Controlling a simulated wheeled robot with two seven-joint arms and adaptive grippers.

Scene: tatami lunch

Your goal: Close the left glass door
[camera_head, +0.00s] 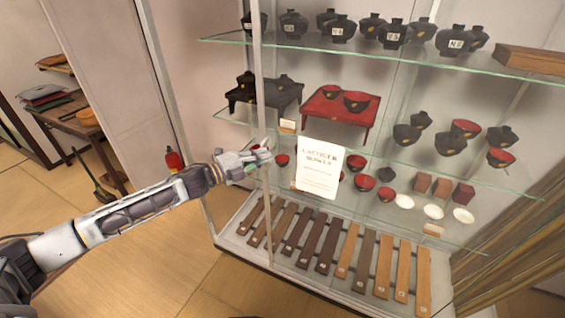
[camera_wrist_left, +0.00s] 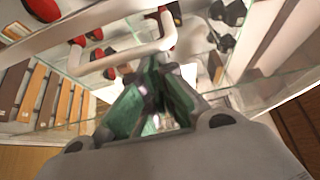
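The glass-fronted cabinet shows in the head view, with a slim pale upright (camera_head: 257,70) at its front left. Its clear glass makes the left door's outline and opening angle hard to tell. My left gripper (camera_head: 264,155) is beside this upright, at about middle shelf height. In the left wrist view its green-padded fingers (camera_wrist_left: 158,88) point towards a pale bar-shaped handle (camera_wrist_left: 125,55). The fingertips are close together near the bar, but I cannot tell whether they touch or grip it. My right gripper is not in view.
Glass shelves (camera_head: 400,55) hold dark jars, red and black bowls and a red tray table (camera_head: 338,118). Wooden slats (camera_head: 328,245) line the cabinet floor. A red bottle (camera_head: 174,160) stands behind my left arm.

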